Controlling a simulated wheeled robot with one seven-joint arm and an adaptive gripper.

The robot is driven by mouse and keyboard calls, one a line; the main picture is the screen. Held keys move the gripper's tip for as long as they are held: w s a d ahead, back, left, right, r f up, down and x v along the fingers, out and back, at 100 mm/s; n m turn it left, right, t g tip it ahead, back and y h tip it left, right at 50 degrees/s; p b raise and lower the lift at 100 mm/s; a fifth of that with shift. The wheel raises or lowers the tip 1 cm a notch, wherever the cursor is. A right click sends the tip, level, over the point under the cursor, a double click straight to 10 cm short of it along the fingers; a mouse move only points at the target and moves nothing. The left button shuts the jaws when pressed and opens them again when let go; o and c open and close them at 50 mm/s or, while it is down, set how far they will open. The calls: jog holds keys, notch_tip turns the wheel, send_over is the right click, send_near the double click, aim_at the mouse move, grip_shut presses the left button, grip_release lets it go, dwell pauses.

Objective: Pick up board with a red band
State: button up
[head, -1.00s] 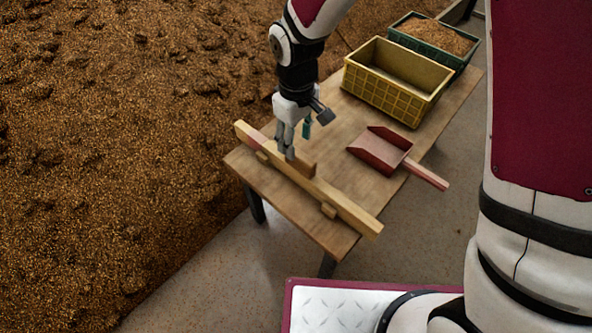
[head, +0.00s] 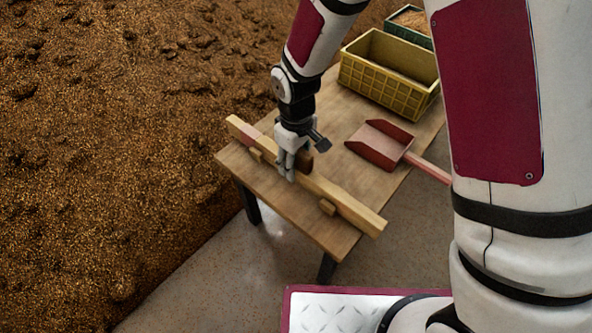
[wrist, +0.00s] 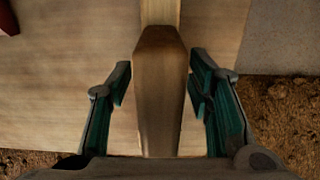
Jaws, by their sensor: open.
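The board with a red band (head: 335,195) is a long pale wooden beam lying across the near part of the table on small wooden supports. Its faded red band is near its far left end. A darker wooden block rises from its middle like a handle (head: 306,161). My gripper (head: 287,176) is open, pointing down at the middle of the board. In the wrist view, the handle (wrist: 160,95) stands between the two spread fingers, with visible gaps on both sides. The pale board (wrist: 160,12) shows beyond it. The handle's lower part is hidden.
A red scoop (head: 383,146) lies on the wooden table (head: 325,110) to the right of the board. A yellow crate (head: 385,80) and a green crate of grain (head: 415,38) stand at the back. A large grain heap (head: 110,150) borders the table's left.

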jog(key=shift+c, duration=0.3)
grip_shut()
jog(key=shift+r, duration=0.1)
